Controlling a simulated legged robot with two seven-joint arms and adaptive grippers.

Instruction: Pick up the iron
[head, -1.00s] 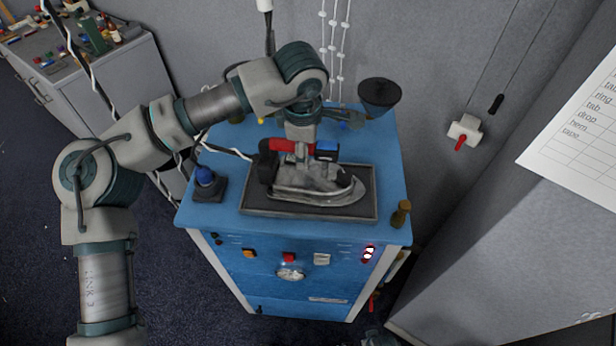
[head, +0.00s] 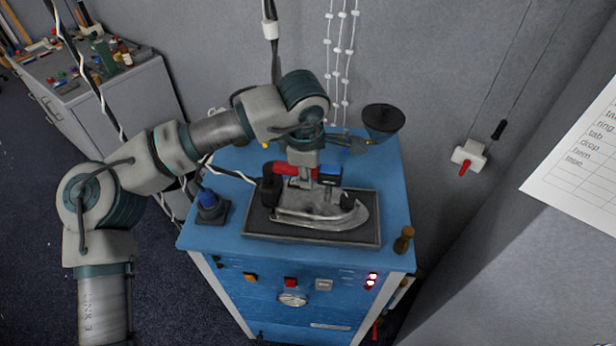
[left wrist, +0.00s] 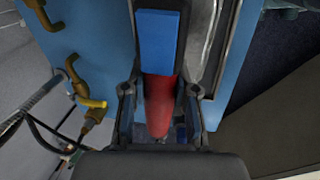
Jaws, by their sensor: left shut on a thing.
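The iron (head: 325,208) has a grey metal body, black ends and a red handle with a blue block. It sits in a dark, shallow tray (head: 268,236) on top of a blue cabinet (head: 216,240), and appears to rest there. My left gripper (head: 304,176) comes down from above and is shut on the iron's handle. In the left wrist view the red handle (left wrist: 160,105) lies between the two fingers, with the blue block (left wrist: 157,42) beyond. The fingertips are partly hidden in the head view. My right gripper is not in view.
A blue-topped knob (head: 208,206) stands left of the tray. A dark funnel (head: 383,120) is at the back right and a small brown peg (head: 403,240) at the front right. White beaded cords (head: 338,70) hang behind. A grey side cabinet (head: 110,105) holds small items.

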